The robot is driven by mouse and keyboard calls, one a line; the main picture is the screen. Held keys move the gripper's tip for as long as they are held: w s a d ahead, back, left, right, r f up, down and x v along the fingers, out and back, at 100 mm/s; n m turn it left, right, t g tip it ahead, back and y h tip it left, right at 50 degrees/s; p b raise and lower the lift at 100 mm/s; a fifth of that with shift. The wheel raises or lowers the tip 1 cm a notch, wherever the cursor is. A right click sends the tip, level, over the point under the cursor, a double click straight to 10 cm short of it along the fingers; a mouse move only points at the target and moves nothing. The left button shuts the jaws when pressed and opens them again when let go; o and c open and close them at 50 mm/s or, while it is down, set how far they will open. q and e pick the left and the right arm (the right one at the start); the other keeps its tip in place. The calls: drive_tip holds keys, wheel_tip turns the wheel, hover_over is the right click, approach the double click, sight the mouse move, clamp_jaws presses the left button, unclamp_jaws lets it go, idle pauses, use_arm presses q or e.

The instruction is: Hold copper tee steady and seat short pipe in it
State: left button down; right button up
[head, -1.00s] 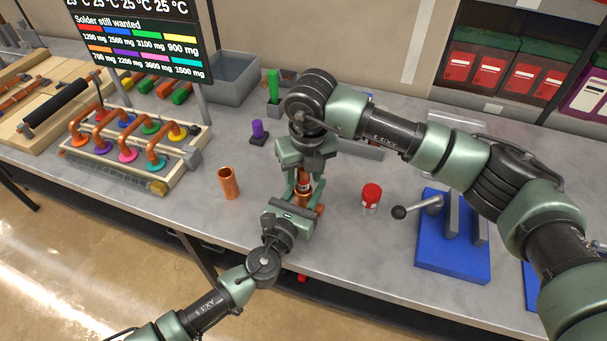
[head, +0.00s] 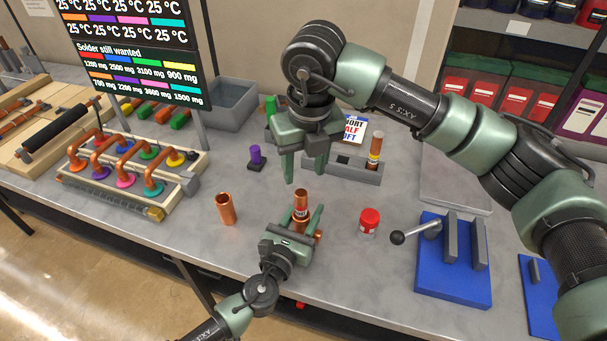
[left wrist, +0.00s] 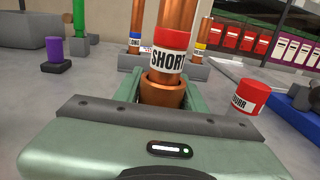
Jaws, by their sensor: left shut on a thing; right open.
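The short pipe (head: 301,198) is copper with a red band marked SHORT, which is readable in the left wrist view (left wrist: 170,52). It stands upright with its lower end in the mouth of the copper tee (left wrist: 163,92); how deep it sits is hidden. My left gripper (head: 304,220) is shut on the tee, and a side branch of the tee shows at its right. My right gripper (head: 305,170) is open and empty above the pipe, apart from it, fingers pointing down.
A loose copper piece (head: 226,208) stands left of the tee. Behind are a grey holder (head: 343,171) with a yellow-banded pipe and a purple-topped piece (head: 256,157).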

use_arm(q)
drive_tip(key=c, duration=0.7)
unclamp_jaws()
drive_tip(key=shift+c, duration=0.2)
